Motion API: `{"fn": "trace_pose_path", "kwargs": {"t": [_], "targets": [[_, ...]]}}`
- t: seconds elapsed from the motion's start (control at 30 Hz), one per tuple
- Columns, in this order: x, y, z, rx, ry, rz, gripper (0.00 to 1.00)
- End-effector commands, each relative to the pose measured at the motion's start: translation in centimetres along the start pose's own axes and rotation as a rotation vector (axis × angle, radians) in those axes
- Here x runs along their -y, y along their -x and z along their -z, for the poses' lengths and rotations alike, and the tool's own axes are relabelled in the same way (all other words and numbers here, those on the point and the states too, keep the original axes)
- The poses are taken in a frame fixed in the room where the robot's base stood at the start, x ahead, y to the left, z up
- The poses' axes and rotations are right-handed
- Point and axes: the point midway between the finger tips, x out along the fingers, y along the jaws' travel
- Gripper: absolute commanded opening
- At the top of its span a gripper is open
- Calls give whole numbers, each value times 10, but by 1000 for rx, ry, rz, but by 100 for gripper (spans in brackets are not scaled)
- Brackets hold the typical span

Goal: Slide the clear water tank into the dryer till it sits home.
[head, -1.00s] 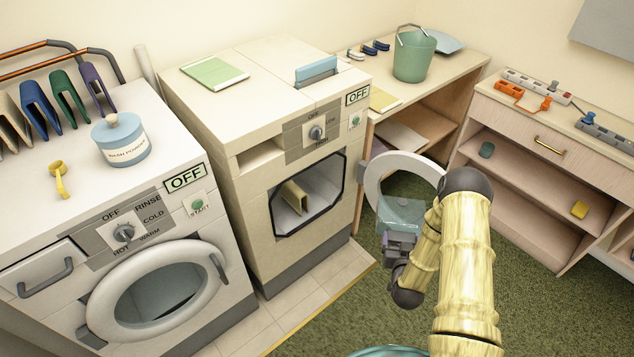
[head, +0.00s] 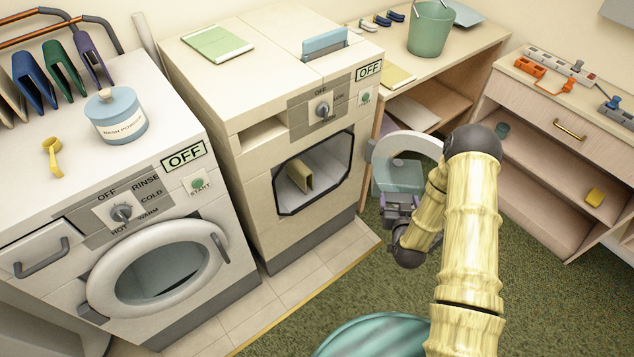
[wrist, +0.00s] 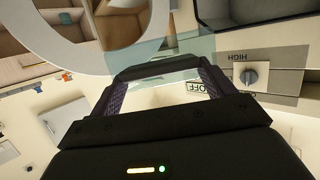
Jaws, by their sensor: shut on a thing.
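The dryer (head: 255,170) is the middle machine, with its round door (head: 372,160) swung open to the right. My gripper (head: 399,199) is in front of the open door, to the right of the drum opening. It is shut on the clear bluish water tank (head: 398,177), which is outside the dryer and partly hidden by my arm. In the wrist view the see-through tank (wrist: 197,46) extends beyond the fingers (wrist: 165,74), with the dryer's knob panel behind it.
A tan object (head: 300,176) lies inside the open drum. A washer (head: 150,215) with its door shut stands to the left. A shelf unit (head: 440,75) with a green bucket (head: 430,28) is behind the open door. Green carpet (head: 520,295) is clear to the right.

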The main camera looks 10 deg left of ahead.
Motion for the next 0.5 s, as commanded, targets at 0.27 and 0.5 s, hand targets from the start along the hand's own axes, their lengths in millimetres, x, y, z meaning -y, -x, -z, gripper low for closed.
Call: {"fn": "trace_pose_path", "kwargs": {"t": [0.27,0.5], "targets": [[101,10,60,-12,87,279,28],[187,54,99,-12,169,540,28]]}}
